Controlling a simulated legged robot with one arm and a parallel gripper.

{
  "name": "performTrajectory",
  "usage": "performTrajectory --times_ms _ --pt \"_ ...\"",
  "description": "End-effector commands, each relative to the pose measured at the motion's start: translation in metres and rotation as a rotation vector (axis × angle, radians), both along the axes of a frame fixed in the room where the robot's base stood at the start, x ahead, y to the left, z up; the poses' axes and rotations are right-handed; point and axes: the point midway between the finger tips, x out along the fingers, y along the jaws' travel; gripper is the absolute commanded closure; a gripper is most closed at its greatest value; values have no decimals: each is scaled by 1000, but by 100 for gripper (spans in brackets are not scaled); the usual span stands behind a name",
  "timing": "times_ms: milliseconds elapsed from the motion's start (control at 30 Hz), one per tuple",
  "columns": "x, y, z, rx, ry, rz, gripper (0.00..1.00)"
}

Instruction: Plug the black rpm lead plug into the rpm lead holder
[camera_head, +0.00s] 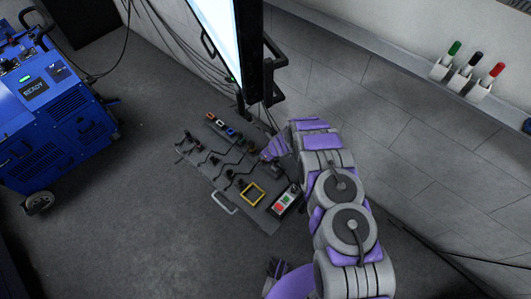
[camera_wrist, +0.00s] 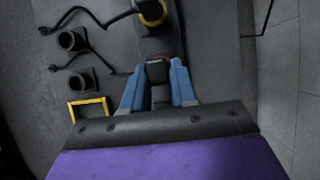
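My gripper (camera_wrist: 158,70) has two blue fingers that slant toward each other. A dark block (camera_wrist: 157,72) with a reddish top edge sits between the fingertips and nearly fills the gap. I cannot tell if the fingers press on it, or if it is the black rpm lead plug. A thin dark lead (camera_wrist: 118,73) runs from the left toward it. Just beyond the fingertips is a dark round part with a yellow ring (camera_wrist: 151,12), joined to a cable. In the head view my gripper (camera_head: 274,152) is low over the right side of the dark panel; its fingertips are unclear. I cannot identify the rpm lead holder.
Two black round sockets (camera_wrist: 72,40) (camera_wrist: 82,82) and a yellow frame (camera_wrist: 88,108) lie left of my fingers. The panel (camera_head: 215,178) also carries several leads and a red-green button box (camera_head: 287,199). A screen (camera_head: 226,35) stands behind; a blue machine (camera_head: 55,115) is left.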

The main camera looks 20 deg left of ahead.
Motion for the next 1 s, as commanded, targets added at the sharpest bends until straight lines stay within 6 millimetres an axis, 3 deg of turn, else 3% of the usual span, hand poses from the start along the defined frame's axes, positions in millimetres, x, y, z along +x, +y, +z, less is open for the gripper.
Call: performTrajectory --times_ms 200,567,1000 --pt "4 0 0 -2 -5 -6 100" --pt "4 0 1 0 -6 -6 100" --pt "3 0 16 0 -6 -4 100"
